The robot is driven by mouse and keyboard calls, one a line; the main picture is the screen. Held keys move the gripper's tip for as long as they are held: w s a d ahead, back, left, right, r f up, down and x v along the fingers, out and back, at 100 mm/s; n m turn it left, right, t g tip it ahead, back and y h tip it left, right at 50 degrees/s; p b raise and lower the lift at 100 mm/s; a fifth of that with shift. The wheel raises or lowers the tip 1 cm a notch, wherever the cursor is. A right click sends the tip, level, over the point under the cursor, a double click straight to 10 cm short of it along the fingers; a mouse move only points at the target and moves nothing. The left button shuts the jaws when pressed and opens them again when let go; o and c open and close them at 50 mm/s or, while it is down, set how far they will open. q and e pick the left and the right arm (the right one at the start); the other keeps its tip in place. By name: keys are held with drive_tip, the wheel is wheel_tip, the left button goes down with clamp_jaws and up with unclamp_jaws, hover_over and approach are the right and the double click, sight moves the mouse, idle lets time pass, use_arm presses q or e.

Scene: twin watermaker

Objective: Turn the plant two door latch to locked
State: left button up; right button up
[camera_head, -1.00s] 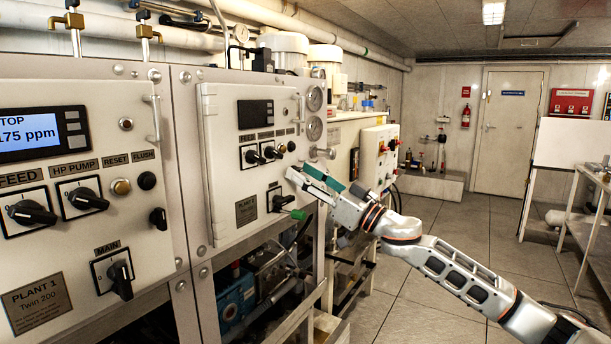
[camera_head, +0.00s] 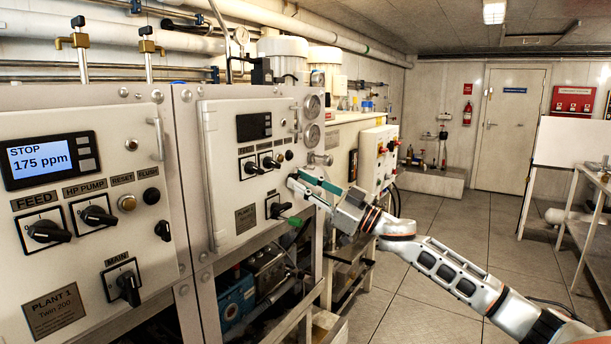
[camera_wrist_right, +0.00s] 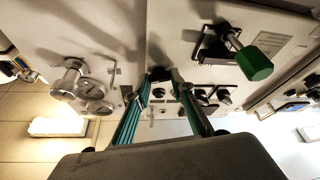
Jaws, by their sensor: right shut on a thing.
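The plant two door (camera_head: 225,150) is the pale panel right of the plant 1 panel and looks closed. My right gripper (camera_head: 296,182) is at the door's right edge, below the row of small switches. In the right wrist view, its two green-padded fingers (camera_wrist_right: 159,82) converge and are shut on a small dark piece, the door latch (camera_wrist_right: 158,74). The fingers mostly hide the latch in the head view, and I cannot read its exact angle or any markings. My left gripper is not in view.
A green-tipped handle (camera_wrist_right: 256,64) sticks out close to the right gripper, below it in the head view (camera_head: 295,222). Round gauges (camera_head: 312,105) sit above it. The plant 1 panel (camera_head: 90,250) with its black knobs is at left. Open floor (camera_head: 440,235) lies to the right.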

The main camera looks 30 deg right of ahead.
drive_tip(key=n, duration=0.1)
drive_tip(key=n+y, duration=0.1)
drive_tip(key=shift+d+r+n+g, duration=0.1)
drive_tip(key=shift+r+n+g, duration=0.1)
drive_tip(key=shift+n+g, duration=0.2)
drive_tip(key=n+g+y+p, duration=0.1)
drive_tip(key=n+g, duration=0.1)
drive_tip(key=n, duration=0.3)
drive_tip(key=n+g+p, duration=0.1)
drive_tip(key=n, duration=0.2)
drive_tip(key=shift+d+r+y, duration=0.1)
drive_tip(key=shift+r+y, duration=0.05)
drive_tip(key=shift+y, duration=0.15)
drive_tip(key=n+g+p, duration=0.2)
drive_tip(key=n, duration=0.2)
drive_tip(key=shift+r+n, duration=0.1)
drive_tip(key=shift+n, duration=0.2)
drive_tip(key=shift+n+g+h+p, duration=0.3)
drive_tip(key=shift+n+h+p, duration=0.15)
drive_tip(key=shift+n, duration=0.65)
